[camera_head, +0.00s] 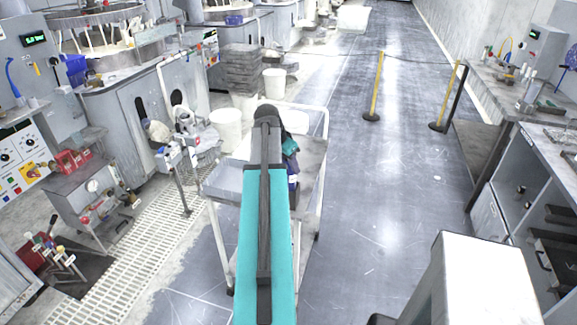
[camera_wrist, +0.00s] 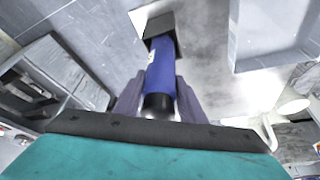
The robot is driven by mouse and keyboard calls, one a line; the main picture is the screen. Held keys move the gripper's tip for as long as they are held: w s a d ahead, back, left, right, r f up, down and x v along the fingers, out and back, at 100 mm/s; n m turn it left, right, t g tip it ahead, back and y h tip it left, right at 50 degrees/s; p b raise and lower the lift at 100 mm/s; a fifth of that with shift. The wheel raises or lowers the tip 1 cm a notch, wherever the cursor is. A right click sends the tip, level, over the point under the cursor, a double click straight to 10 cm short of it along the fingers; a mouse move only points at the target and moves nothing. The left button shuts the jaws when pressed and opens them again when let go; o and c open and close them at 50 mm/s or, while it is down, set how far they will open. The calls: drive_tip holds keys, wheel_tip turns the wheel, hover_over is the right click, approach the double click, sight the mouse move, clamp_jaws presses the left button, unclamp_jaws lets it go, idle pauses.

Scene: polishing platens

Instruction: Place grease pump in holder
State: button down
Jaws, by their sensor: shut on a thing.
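The grease pump (camera_wrist: 161,72) is a blue cylinder with a black near end, in the middle of the wrist view. My gripper (camera_wrist: 158,98) is shut on it, one finger on each side. At the pump's far end is a square black piece (camera_wrist: 161,26); I cannot tell whether it is part of the pump or a holder around it. In the head view, a small bit of blue, probably the pump (camera_head: 293,181), shows beside my arm above the cart. My arm hides most of the gripper there. No separate holder can be made out.
A wheeled cart with a white rail (camera_head: 325,122) stands under my arm. A workbench (camera_head: 500,92) stands at the right. The aisle between is open, with yellow-posted barriers farther back.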

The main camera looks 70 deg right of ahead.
drive_tip(key=shift+f, duration=0.15)
drive_tip(key=c, duration=1.1)
unclamp_jaws()
drive_tip(key=shift+b+v, duration=1.2)
drive_tip(key=shift+v, duration=5.4)
drive_tip(key=shift+d, duration=0.2)
